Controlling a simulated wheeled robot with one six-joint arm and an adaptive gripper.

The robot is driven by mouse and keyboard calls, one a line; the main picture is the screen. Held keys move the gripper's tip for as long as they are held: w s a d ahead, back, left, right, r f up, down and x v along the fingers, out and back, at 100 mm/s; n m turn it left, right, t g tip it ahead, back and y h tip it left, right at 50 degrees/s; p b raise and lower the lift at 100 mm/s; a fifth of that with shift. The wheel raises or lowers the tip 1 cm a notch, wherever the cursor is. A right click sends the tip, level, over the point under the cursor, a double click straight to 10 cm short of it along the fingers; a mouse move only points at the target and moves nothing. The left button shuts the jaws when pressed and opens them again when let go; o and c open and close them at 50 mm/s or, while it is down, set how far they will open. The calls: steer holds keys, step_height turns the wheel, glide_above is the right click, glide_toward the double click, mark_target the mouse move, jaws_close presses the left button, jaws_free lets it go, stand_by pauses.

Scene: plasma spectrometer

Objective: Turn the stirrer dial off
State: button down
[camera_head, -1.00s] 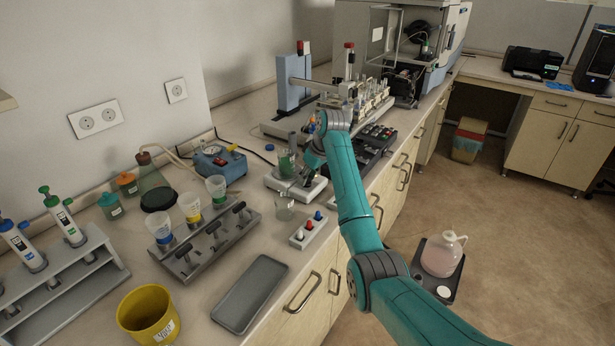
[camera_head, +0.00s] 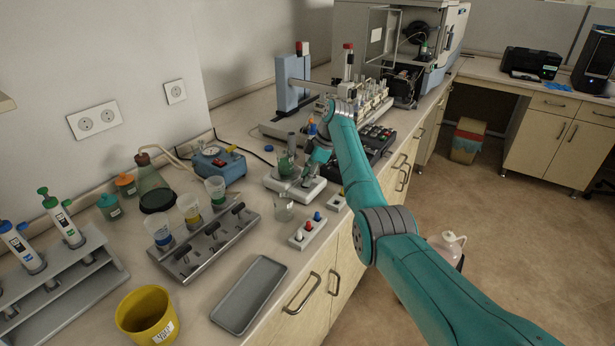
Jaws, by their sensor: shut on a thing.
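The stirrer (camera_head: 313,193) is a low white plate-like unit on the bench, left of my arm. A glass beaker with green liquid (camera_head: 285,163) stands on it. My gripper (camera_head: 303,178) is down at the stirrer, right beside the beaker. It is shut at the place of the stirrer dial. The dial itself is hidden by the fingers, so its setting cannot be read.
An empty glass beaker (camera_head: 283,211) stands just in front of the stirrer. A block with red and blue knobs (camera_head: 308,231) and a small box (camera_head: 335,203) are near the bench edge. A blue device (camera_head: 217,165) stands left. A black keypad-like tray (camera_head: 372,143) lies behind.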

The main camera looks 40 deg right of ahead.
steer(key=shift+n+g, duration=0.3)
steer(key=shift+n, duration=0.3)
steer(key=c, duration=0.8)
jaws_free()
steer(key=v, duration=1.2)
steer(key=shift+f, duration=0.1)
